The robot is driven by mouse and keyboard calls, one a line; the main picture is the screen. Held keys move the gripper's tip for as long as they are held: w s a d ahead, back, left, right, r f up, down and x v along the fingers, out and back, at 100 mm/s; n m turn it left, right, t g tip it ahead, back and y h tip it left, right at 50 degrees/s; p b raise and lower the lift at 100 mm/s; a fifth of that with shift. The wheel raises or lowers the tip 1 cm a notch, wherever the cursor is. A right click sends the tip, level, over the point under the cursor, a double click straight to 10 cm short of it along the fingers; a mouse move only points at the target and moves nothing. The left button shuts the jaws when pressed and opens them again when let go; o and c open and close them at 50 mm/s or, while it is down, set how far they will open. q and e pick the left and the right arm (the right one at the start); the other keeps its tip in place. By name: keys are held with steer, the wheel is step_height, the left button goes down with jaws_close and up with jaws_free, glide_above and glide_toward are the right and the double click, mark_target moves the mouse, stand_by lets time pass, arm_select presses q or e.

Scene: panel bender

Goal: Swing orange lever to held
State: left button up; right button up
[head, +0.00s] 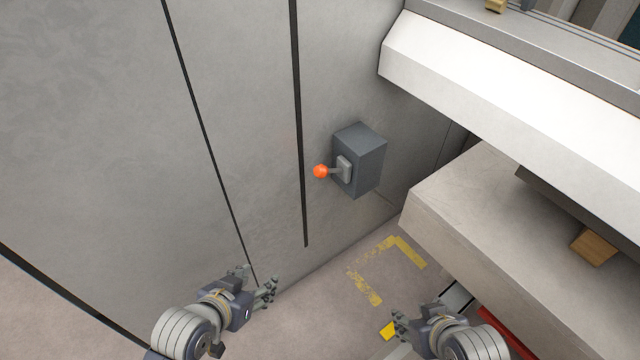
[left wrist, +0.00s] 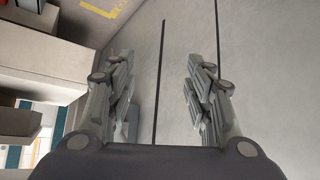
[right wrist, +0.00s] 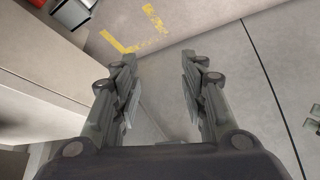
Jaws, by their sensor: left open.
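The orange lever knob (head: 321,171) sits on a short grey stem that sticks out to the left from a dark grey box (head: 371,163) on the grey wall panel. My left gripper (head: 262,284) is below and left of the knob in the head view, well apart from it. Its fingers are spread and empty in the left wrist view (left wrist: 160,75). My right gripper (head: 398,323) is low, below and right of the box. Its fingers are also spread and empty in the right wrist view (right wrist: 158,75). The orange knob is not visible in either wrist view.
A thick grey ledge (head: 440,218) and a white sloped beam (head: 470,75) project at the right. A wooden block (head: 594,246) lies under the beam. Yellow floor marking (head: 375,268) shows below the box. The wall left of the knob is clear.

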arm_select(q)
steer(key=w+d+r+m+t+h, duration=0.3)
steer(key=w+d+r+t+h, duration=0.15)
steer(key=w+d+r, duration=0.35)
steer(key=t+h, duration=0.1)
steer(key=h, duration=0.3)
glide_toward(316, 175)
steer(key=x, duration=0.2)
steer(key=b+x, duration=0.2)
steer(key=x, duration=0.7)
steer(key=shift+w+d+b, duration=0.2)
steer(key=shift+b, duration=0.1)
arm_select(e)
steer(key=w+a+r+t+y, duration=0.1)
steer(key=w+a+r+t, duration=0.2)
steer(key=w+r+t, duration=0.3)
steer(key=shift+w+a+r+t+y, duration=0.15)
steer(key=shift+w+r+t+y, duration=0.2)
steer(key=shift+w+r, duration=1.15)
steer(key=shift+w+f, duration=0.15)
arm_select(q)
jaws_close()
